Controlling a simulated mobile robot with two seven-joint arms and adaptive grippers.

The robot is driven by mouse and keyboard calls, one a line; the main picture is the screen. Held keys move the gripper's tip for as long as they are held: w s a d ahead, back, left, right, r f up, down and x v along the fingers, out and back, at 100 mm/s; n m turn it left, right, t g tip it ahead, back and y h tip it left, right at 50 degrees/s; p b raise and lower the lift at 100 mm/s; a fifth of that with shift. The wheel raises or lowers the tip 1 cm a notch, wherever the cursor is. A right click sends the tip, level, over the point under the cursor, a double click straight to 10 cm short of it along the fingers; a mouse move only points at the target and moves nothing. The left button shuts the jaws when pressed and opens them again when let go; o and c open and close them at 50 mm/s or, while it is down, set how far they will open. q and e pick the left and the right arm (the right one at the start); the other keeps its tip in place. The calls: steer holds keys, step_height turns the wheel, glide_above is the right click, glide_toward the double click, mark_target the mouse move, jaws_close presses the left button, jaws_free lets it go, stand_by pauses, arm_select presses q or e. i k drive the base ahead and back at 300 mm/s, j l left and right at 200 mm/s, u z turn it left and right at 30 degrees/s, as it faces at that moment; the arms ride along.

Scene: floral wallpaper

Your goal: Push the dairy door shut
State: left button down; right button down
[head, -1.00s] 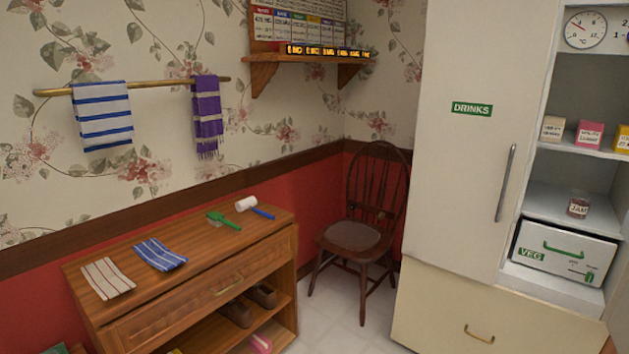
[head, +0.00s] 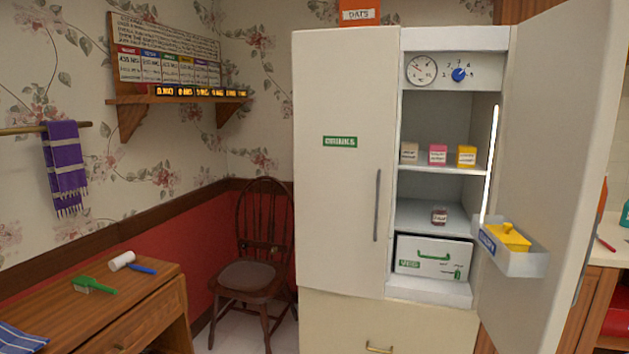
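The dairy door (head: 558,170) is the right-hand fridge door in the head view. It stands wide open, swung out toward me on the right. Its inner side carries a white door bin (head: 518,262) with a yellow butter dish (head: 507,237) in it; the bin's blue label is too small to read surely. The left door, labelled DRINKS (head: 340,142), is shut. Neither of my grippers is in view.
A wooden chair (head: 262,250) stands left of the fridge. A wooden cabinet (head: 135,325) with brushes on top is at the lower left. A counter (head: 606,250) lies right of the open door, partly hidden by it. A cream drawer front (head: 345,325) sits below the fridge doors.

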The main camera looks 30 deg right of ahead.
mark_target(571, 57)
steer(key=z, duration=1.2)
steer(key=i+l+u, duration=0.1)
steer(key=l, duration=0.85)
steer(key=i+l+u, duration=0.15)
steer(key=i+l, duration=0.15)
steer(key=l, duration=0.7)
steer(key=i+l+u, duration=0.1)
steer(key=l, duration=0.85)
steer(key=i+l+u, duration=0.15)
steer(key=l, duration=0.85)
steer(key=k, duration=0.05)
